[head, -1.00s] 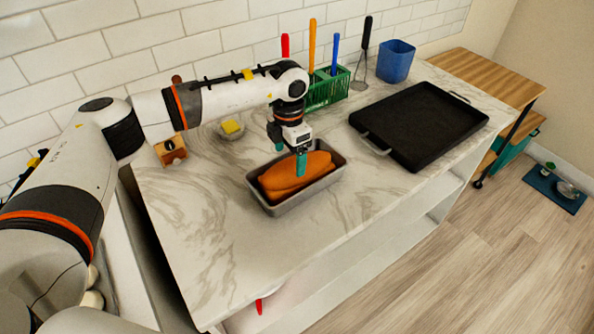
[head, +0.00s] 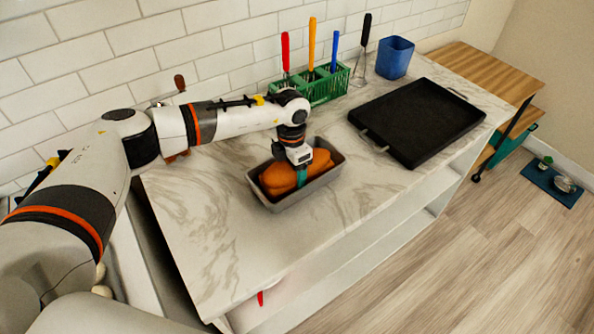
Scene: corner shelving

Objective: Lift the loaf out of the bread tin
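The brown loaf (head: 278,179) lies in the grey bread tin (head: 312,189), which stands on the marble counter. My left gripper (head: 301,178) points down into the tin at the middle of the loaf. One teal finger shows against the loaf's near side; the other is hidden behind the loaf and gripper body. Loaf shows on both sides of the gripper. I cannot see whether the fingers press on it. My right gripper is not in view.
A black tray (head: 418,120) lies right of the tin. Behind stand a green utensil rack (head: 325,88) with coloured handles, a whisk (head: 361,62) and a blue cup (head: 395,58). A wooden grinder is mostly hidden behind my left arm. The counter's front is clear.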

